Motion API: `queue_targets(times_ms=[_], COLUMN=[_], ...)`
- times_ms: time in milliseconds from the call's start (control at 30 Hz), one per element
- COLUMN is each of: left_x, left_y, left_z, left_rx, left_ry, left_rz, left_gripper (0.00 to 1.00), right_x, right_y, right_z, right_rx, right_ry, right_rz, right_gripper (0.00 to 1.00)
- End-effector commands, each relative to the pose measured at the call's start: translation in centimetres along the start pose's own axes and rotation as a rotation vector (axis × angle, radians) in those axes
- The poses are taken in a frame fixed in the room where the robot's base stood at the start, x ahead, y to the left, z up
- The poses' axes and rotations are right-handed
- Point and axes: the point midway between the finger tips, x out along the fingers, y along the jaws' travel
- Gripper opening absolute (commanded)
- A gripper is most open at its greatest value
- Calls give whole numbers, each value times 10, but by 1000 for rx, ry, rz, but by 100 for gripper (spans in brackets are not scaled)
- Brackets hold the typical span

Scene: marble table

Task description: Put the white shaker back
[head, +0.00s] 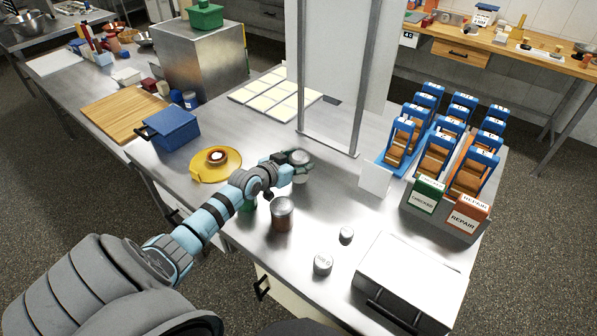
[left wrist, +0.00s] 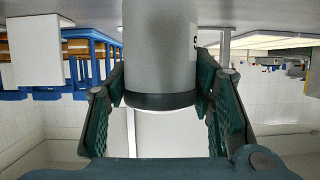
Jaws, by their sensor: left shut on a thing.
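My left gripper (head: 299,161) is shut on the white shaker, whose pale round top (head: 300,156) shows between the fingers above the middle of the steel table. In the left wrist view the shaker (left wrist: 160,45) is a light grey-white cylinder with a dark band at one end and part of a letter at its edge. The green fingers (left wrist: 160,100) press on both sides of it. Its far end is cut off there, so I cannot tell if it touches the table. My right gripper is not in view.
A brown shaker with a grey lid (head: 281,216) stands close to my left arm, with a green one (head: 247,204) partly behind the arm. Two small grey-topped pieces (head: 323,264) (head: 346,234) stand nearer. A yellow disc (head: 232,171), metal frame (head: 329,148) and blue-framed rack (head: 398,157) surround this area.

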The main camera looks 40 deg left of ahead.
Motion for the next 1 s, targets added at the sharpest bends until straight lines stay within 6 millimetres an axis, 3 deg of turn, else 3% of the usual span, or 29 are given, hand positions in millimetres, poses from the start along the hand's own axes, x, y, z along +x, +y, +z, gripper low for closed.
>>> queue_targets(times_ms=[33,100,467,500,600,1000], left_x=[6,9,10,10,10,7], left_y=[0,0,0,0,0,0], left_z=[14,22,25,25,24,23], left_rx=[-4,-2,0,-1,-1,0], left_ry=[0,0,1,0,0,0], left_rz=[1,1,1,1,1,0], left_gripper=[17,17,17,52,68,69], right_x=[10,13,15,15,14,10], right_y=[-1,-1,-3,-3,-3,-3], right_z=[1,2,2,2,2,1], right_rx=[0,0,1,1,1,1], right_ry=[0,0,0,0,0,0], right_rz=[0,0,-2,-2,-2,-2], right_gripper=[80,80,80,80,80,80])
